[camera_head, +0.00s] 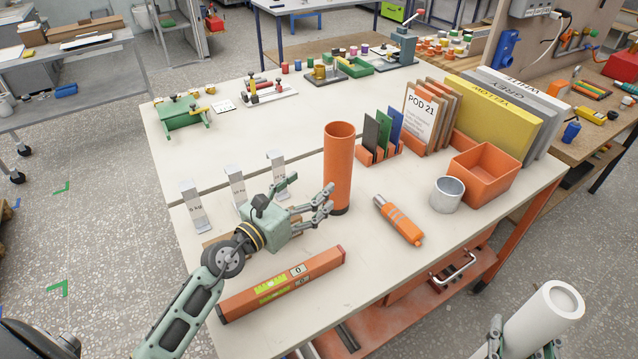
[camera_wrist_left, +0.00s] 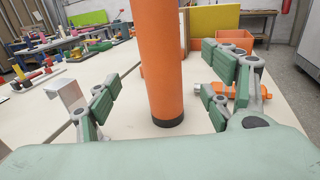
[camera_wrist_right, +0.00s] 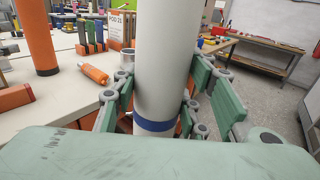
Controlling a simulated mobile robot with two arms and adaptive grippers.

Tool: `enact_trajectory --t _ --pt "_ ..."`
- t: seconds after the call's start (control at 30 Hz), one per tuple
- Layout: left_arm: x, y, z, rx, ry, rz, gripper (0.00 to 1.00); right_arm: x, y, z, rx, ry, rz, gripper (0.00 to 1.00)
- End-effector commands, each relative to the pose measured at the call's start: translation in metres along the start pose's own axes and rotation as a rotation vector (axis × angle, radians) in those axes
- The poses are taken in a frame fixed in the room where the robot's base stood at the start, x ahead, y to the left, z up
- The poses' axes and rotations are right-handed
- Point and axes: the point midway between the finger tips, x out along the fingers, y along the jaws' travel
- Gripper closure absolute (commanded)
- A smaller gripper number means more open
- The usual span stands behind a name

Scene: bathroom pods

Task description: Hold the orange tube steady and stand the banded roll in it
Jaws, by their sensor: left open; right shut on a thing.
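The orange tube (camera_head: 338,170) stands upright on the white table, its open top facing up and a dark ring at its base. My left gripper (camera_head: 325,202) is open beside the tube. In the left wrist view the tube (camera_wrist_left: 163,70) rises between the spread fingers (camera_wrist_left: 168,88), with gaps on both sides. My right gripper (camera_head: 520,345) is shut on the white banded roll (camera_head: 545,318), low at the right, off the table's front edge. In the right wrist view the roll (camera_wrist_right: 158,60) stands between the fingers (camera_wrist_right: 158,95), its blue band (camera_wrist_right: 155,124) near the lower end.
An orange spirit level (camera_head: 282,284) lies at the table's front left. An orange tool (camera_head: 398,220), a grey metal cup (camera_head: 446,195) and an orange bin (camera_head: 484,172) are right of the tube. Several upright metal brackets (camera_head: 236,190) stand to its left. Binders (camera_head: 495,118) stand behind.

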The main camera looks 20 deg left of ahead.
Motion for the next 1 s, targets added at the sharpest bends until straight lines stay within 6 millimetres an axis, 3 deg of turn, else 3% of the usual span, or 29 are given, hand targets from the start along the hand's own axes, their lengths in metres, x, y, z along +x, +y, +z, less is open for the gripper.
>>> enact_trajectory --t 0.4,0.6,1.0 --pt "0.074 -0.001 0.003 0.001 -0.002 -0.001 0.26 0.0 0.0 0.009 0.0 -0.001 0.0 0.9" --pt "0.102 -0.001 0.002 -0.001 -0.001 -0.001 0.26 0.0 0.0 0.008 0.0 -0.001 0.0 0.9" --pt "0.114 0.0 0.002 0.001 -0.001 -0.001 0.26 0.0 0.0 0.007 0.0 -0.001 0.0 0.9"
